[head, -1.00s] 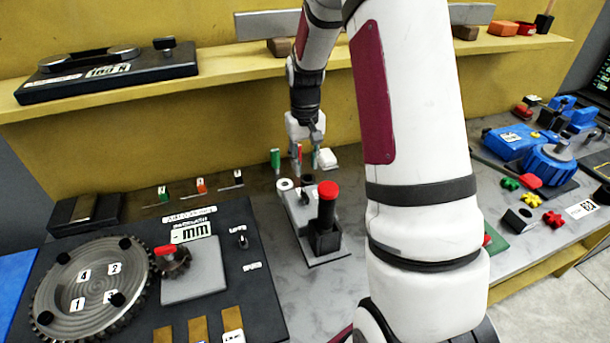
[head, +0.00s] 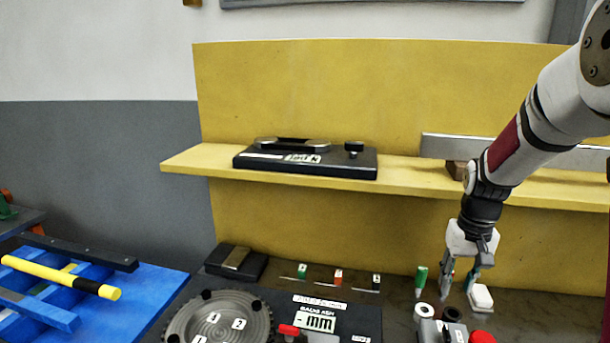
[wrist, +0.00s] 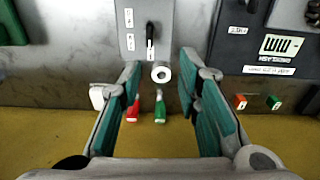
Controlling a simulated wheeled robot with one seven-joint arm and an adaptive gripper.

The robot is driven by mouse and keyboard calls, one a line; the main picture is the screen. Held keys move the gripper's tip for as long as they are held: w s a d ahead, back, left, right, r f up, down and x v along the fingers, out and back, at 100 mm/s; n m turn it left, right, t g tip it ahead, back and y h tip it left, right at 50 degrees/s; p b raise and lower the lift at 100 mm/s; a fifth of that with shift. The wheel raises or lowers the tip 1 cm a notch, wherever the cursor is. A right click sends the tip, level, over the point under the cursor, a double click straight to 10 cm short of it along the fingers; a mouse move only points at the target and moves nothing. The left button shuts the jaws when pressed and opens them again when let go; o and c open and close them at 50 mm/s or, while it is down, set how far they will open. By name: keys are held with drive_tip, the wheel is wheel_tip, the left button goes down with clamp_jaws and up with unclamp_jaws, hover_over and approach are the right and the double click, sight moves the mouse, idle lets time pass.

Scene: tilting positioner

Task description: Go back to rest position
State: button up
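My gripper (head: 466,282) hangs fingers-down over the back of the bench, at the right of the head view. In the wrist view my gripper (wrist: 160,68) is open, with a wide gap between its teal finger pads and nothing held. A red-handled tool (wrist: 132,112) and a green-handled tool (wrist: 160,108) show beyond that gap. The green handle stands upright left of my gripper in the head view (head: 421,280). A white ring (wrist: 160,73) lies near them. A white block (head: 481,298) is just right of my fingers. I cannot tell whether the fingers touch anything.
A yellow shelf (head: 400,180) with a black case (head: 305,163) runs behind my arm. A round indexed disc (head: 215,322) and a panel with a display (head: 317,320) sit front left. A blue rack with a yellow bar (head: 60,278) is far left. The red knob (head: 481,337) is partly cut off.

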drive_tip(key=s+a+r+n+t, duration=0.1)
drive_tip(key=s+a+r, duration=0.3)
drive_tip(key=a+r, duration=0.15)
drive_tip(key=s+a+r+t, duration=0.1)
drive_tip(key=s+a+r, duration=0.3)
drive_tip(key=r, duration=0.3)
drive_tip(key=s+a+r+n+t, duration=0.1)
drive_tip(key=s+a+r, duration=0.1)
drive_tip(key=s, duration=0.5)
drive_tip(key=s+a+r+t, duration=0.1)
drive_tip(key=s+a+t, duration=0.1)
drive_tip(key=s+a, duration=0.2)
drive_tip(key=s, duration=0.2)
drive_tip(key=shift+s+a+r+n+b, duration=0.2)
drive_tip(key=shift+s+r+n+b, duration=0.15)
drive_tip(key=shift+n, duration=0.05)
